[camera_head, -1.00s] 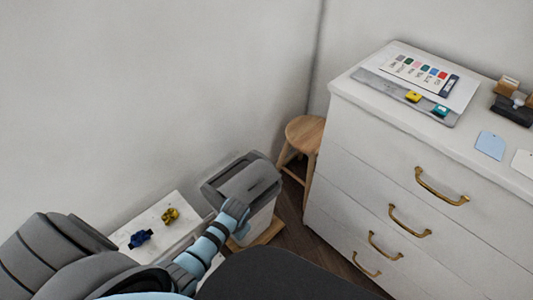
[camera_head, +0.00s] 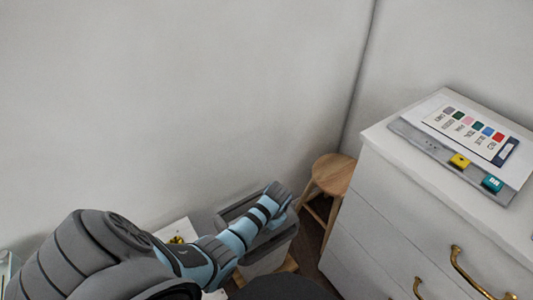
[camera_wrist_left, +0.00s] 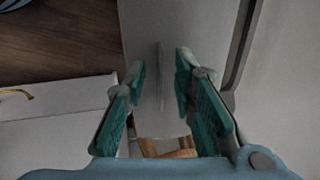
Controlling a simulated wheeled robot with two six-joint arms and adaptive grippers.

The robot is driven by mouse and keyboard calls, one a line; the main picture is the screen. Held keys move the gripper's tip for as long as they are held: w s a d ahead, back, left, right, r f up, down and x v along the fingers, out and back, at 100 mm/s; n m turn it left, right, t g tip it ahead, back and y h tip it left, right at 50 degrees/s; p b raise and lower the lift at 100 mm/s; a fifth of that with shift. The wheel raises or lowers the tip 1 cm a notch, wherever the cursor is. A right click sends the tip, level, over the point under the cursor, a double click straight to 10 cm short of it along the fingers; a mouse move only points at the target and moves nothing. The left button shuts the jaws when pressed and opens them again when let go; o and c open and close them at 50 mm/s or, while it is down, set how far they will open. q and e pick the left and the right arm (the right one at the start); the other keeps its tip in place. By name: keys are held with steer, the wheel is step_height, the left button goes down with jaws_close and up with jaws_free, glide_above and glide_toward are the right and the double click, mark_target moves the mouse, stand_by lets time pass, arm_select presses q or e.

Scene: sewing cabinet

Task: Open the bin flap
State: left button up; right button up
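The bin (camera_head: 265,264) stands on the floor at the lower middle of the head view, with a darker grey top. My left forearm crosses over it and hides much of the flap. My left gripper (camera_head: 280,190) is above the far side of the bin top. In the left wrist view my left gripper (camera_wrist_left: 160,68) is open, its two teal fingers apart. A grey surface, apparently the bin flap (camera_wrist_left: 150,25), lies beneath them. A thin upright ridge (camera_wrist_left: 161,90) shows between the fingers, with a gap on both sides. My right gripper is not in view.
A wooden stool (camera_head: 333,174) stands close behind the bin, right of my left gripper. A white drawer cabinet (camera_head: 420,215) with brass handles is further right. A white surface (camera_head: 176,229) with a yellow item is left of the bin, partly behind my arm.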

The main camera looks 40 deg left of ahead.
arm_select(q)
steer(key=shift+s+a+f, duration=0.1)
steer(key=shift+a+f, duration=0.05)
steer(key=shift+f, duration=0.3)
jaws_close()
steer(key=shift+r, duration=0.1)
